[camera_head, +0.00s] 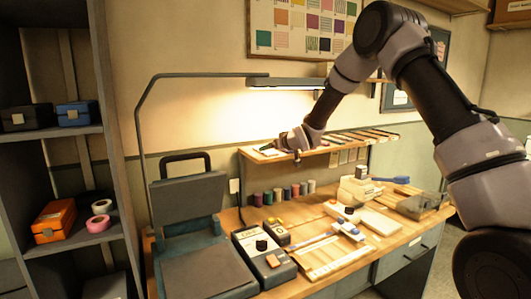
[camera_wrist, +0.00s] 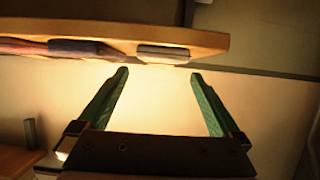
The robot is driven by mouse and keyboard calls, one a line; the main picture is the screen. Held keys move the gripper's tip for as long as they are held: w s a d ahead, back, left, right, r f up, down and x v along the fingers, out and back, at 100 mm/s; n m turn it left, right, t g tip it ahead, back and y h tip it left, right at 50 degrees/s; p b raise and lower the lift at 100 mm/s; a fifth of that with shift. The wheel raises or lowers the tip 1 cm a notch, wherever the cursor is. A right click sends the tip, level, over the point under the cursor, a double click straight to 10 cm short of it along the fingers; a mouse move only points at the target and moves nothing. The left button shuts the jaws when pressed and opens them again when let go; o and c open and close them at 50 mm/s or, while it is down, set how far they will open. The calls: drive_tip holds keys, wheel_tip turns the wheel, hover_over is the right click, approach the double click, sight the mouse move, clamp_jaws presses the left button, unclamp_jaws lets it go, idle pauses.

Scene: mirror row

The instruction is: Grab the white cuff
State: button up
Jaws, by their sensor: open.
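My gripper (camera_head: 270,147) is at the left end of the raised wooden shelf in the head view. In the wrist view my gripper (camera_wrist: 158,74) is open, its two green fingers apart with nothing between them. A small pale block (camera_wrist: 163,52) lies at the shelf edge just beyond the fingertips; I cannot tell whether it is the cuff. In the head view a white ring-shaped thing (camera_head: 102,206) sits on the left rack, far from my gripper; I cannot tell whether that is the cuff either.
The wooden shelf (camera_wrist: 110,30) also carries dark, slim items. Below it, the desk (camera_head: 310,285) holds a row of spools (camera_head: 285,193), a control box (camera_head: 264,262) and white devices. A lamp (camera_head: 285,82) hangs above the shelf. A pink ring (camera_head: 98,224) sits on the rack.

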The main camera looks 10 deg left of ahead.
drive_tip(key=x, duration=0.5)
drive_tip(key=shift+a, duration=0.15)
drive_tip(key=c, duration=1.3)
